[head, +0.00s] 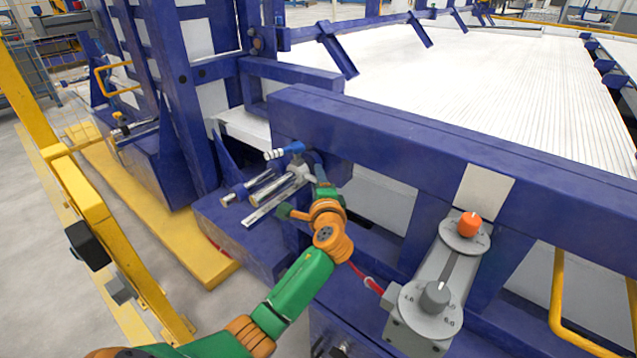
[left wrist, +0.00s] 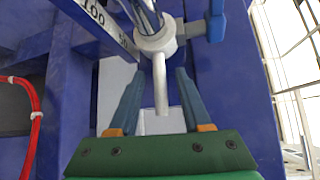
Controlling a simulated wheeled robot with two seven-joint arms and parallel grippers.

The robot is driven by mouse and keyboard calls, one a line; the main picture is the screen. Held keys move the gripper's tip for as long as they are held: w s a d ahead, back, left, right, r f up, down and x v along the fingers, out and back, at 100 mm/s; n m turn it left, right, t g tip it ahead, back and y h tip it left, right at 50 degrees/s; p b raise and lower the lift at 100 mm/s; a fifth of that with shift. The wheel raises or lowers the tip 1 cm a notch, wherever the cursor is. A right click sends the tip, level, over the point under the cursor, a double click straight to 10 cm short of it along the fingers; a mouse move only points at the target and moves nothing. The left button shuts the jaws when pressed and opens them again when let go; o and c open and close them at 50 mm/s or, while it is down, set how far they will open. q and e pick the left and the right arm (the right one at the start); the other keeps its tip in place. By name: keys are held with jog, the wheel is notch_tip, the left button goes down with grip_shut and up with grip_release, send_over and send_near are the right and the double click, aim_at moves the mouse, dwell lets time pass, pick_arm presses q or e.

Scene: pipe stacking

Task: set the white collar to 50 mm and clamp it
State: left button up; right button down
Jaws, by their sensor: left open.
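The white collar (left wrist: 157,38) sits on a rod in the left wrist view, with a pale stem (left wrist: 161,95) hanging down from it. A lever with a blue grip (left wrist: 215,22) sticks out from the collar's right side; in the head view the blue lever (head: 291,149) points left. A ruler marked 100 (left wrist: 95,14) runs beside the rod; the collar's exact reading is not clear. My left gripper (left wrist: 160,72) is open, with one finger on each side of the stem and a visible gap at both sides. In the head view its fingers are partly hidden near the collar (head: 302,173).
A grey panel with an orange knob (head: 469,224) and a grey dial (head: 434,297) stands at the right. A red cable (left wrist: 32,130) hangs at the left of the wrist view. Yellow rails (head: 85,195) stand at the left.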

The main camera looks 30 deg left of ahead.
pick_arm(q)
grip_shut()
jog(key=shift+d, duration=0.1)
dwell(1.2)
jog(key=shift+w+r+p, duration=0.1)
jog(key=shift+r+p, duration=0.1)
jog(key=shift+p, duration=0.25)
jog(key=shift+w+f, duration=0.35)
jog(key=shift+w, duration=0.25)
jog(key=shift+c, duration=0.8)
grip_release()
jog(key=shift+s+r, duration=0.15)
jog(key=shift+s, duration=0.05)
jog(key=shift+o, duration=0.8)
